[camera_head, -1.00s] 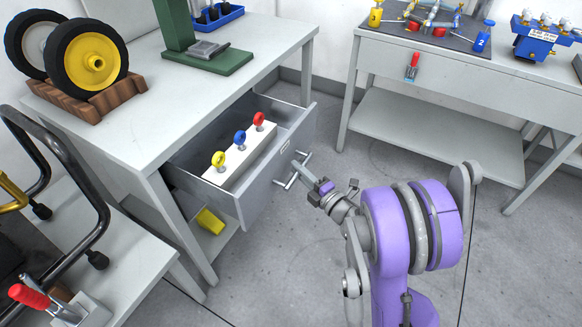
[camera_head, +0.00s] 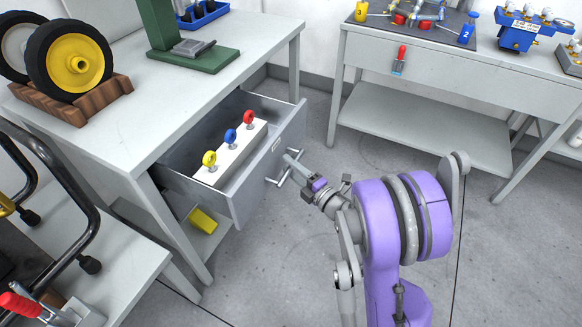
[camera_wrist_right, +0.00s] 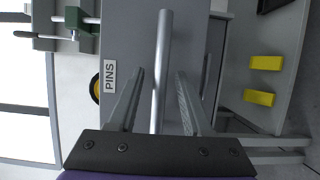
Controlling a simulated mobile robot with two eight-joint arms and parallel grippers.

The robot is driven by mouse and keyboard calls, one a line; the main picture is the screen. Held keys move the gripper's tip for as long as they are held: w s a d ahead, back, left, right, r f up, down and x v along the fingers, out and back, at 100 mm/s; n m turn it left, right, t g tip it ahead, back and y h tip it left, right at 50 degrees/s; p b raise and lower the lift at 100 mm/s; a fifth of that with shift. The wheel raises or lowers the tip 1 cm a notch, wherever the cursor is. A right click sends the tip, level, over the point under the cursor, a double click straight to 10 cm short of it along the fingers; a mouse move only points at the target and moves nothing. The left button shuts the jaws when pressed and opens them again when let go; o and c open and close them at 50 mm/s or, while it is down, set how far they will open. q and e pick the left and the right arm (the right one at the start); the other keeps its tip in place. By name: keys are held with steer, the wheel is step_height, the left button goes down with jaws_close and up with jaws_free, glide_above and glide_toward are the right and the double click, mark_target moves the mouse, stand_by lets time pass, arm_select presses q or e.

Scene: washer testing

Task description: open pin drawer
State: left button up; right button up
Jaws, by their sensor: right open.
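The pin drawer (camera_head: 268,178) is pulled out of the grey table and stands open. It holds a white block (camera_head: 240,154) with a yellow, a blue and a red ring-headed pin upright in it. In the right wrist view its front has a PINS label (camera_wrist_right: 109,78) and a bar handle (camera_wrist_right: 163,65). My right gripper (camera_head: 296,161) is at the drawer front by the handle. In the wrist view its open fingers (camera_wrist_right: 160,100) stand on either side of the bar, apart from it as far as I can see. My left gripper is not in view.
The table top (camera_head: 120,125) bears wheels on a brown wooden rack (camera_head: 75,105) and a green stand (camera_head: 193,55). Yellow blocks (camera_head: 203,220) lie on the shelf below. Another workbench (camera_head: 440,75) stands at the back right. The floor between is clear.

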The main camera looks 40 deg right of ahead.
steer(key=s, duration=1)
steer(key=shift+s, duration=0.4)
